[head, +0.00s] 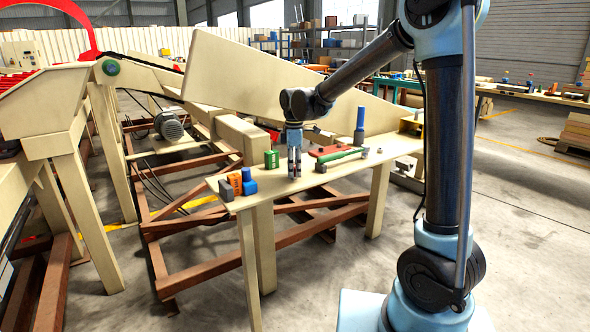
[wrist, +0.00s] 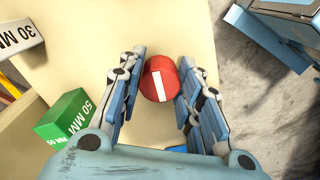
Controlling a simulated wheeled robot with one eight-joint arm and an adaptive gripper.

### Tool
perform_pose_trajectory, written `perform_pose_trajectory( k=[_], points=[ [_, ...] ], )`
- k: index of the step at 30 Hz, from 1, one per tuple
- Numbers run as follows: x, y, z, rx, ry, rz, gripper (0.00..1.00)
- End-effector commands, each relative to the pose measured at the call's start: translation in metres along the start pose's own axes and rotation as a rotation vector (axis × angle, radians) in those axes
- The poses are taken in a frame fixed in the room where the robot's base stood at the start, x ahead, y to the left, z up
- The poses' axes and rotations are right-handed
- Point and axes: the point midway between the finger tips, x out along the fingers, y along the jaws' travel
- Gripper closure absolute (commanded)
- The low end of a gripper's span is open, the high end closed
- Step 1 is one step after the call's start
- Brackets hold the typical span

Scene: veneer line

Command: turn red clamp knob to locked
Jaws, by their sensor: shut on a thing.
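The red clamp knob (wrist: 170,77) shows in the wrist view as a round red cap with a white bar across its top. The bar runs nearly up and down the picture, with a slight tilt. My gripper (wrist: 160,80) has its blue fingers on the left and right sides of the knob and is shut on it. In the head view my gripper (head: 294,165) points straight down at the pale table (head: 320,183), and the knob is hidden there. I see no locked mark near the knob.
A green 50 MM block (wrist: 66,118) and a 30 MM block (wrist: 18,45) lie left of my gripper.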

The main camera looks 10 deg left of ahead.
Motion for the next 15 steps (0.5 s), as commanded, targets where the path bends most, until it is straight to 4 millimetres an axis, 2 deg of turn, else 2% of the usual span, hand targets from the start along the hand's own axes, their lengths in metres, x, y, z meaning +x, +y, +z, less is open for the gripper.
perform_pose_trajectory(
  k=[15],
  points=[
    [-0.0007, 0.0021, -0.0005, 0.454, 0.001, 0.005, 0.92]
  ],
)
